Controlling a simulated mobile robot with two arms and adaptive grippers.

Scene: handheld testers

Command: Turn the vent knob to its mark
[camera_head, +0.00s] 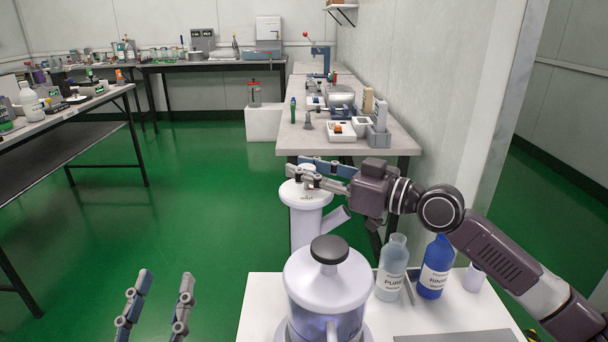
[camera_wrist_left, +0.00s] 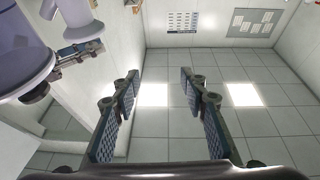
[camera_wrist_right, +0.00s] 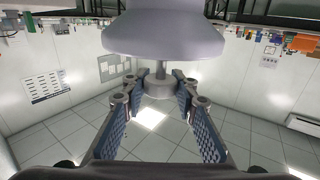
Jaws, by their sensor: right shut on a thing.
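The white column with a wide round top (camera_head: 303,197) stands between the white stand and the far bench. Small dark markings show on its top, too small to read. My right gripper (camera_head: 312,176) reaches in from the right, its fingers around the vent knob on this top. In the right wrist view the grey knob (camera_wrist_right: 159,87) on its short stem sits between the fingertips (camera_wrist_right: 158,92), and the gripper is shut on it. The fingers hide most of the knob in the head view. My left gripper (camera_head: 160,302) is open and empty over the floor, fingers apart in the left wrist view (camera_wrist_left: 160,90).
A large white vessel with a black cap (camera_head: 329,250) stands on the white stand (camera_head: 257,300) in front. A clear bottle (camera_head: 391,268) and a blue bottle (camera_head: 435,268) stand to its right. The grey bench (camera_head: 300,140) behind holds several instruments. Green floor on the left is clear.

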